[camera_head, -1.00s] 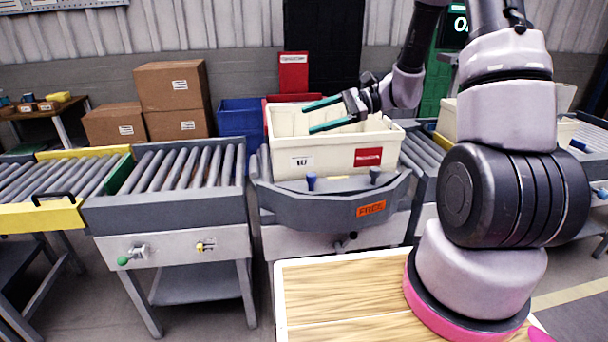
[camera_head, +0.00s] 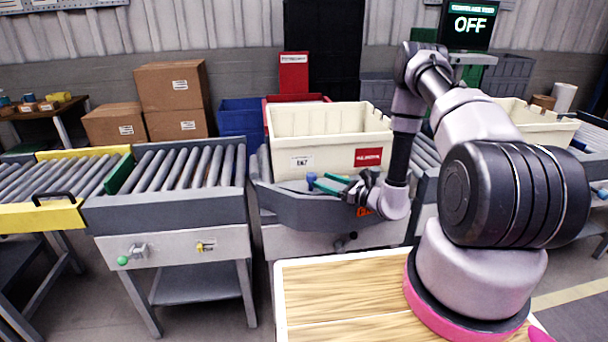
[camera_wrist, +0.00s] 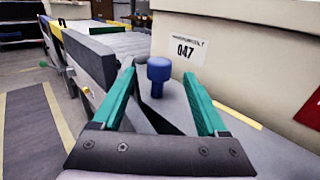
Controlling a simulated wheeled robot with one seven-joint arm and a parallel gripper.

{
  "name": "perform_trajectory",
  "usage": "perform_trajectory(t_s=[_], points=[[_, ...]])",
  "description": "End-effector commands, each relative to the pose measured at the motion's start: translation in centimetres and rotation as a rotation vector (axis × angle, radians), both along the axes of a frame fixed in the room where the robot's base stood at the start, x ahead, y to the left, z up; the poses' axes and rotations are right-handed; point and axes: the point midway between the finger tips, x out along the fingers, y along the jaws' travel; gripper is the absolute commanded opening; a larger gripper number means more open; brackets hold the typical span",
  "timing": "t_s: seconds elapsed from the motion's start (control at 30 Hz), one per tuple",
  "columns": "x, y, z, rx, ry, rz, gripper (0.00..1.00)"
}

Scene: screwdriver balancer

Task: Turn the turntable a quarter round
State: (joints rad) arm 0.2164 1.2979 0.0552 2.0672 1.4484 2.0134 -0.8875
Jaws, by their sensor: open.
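The turntable (camera_head: 290,207) is a dark grey rounded unit between the roller conveyors, with a cream tote (camera_head: 325,150) on top. A blue knob (camera_head: 311,178) stands upright on its front rim. My gripper (camera_head: 333,183) is at the front rim, pointing left, with its green fingers at the knob. In the wrist view my gripper (camera_wrist: 172,85) is open, and the blue knob (camera_wrist: 158,75) stands between the two fingers, nearer the left one, with no clear contact. The tote (camera_wrist: 250,60) rises just behind.
A roller conveyor (camera_head: 180,167) with a green end stop lies to the left. More rollers (camera_head: 425,150) and another cream tote (camera_head: 530,122) lie to the right. A wooden tabletop (camera_head: 340,290) is in front. A screen (camera_head: 468,25) reads OFF.

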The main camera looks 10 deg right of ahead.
Motion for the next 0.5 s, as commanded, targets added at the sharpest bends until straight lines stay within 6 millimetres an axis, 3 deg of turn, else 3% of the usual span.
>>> perform_trajectory(t_s=[0.3,0.5], points=[[4.0,4.6,0.1,-0.001,-0.003,0.006,0.76],[5.6,6.2,0.1,-0.001,-0.001,0.003,0.76]])
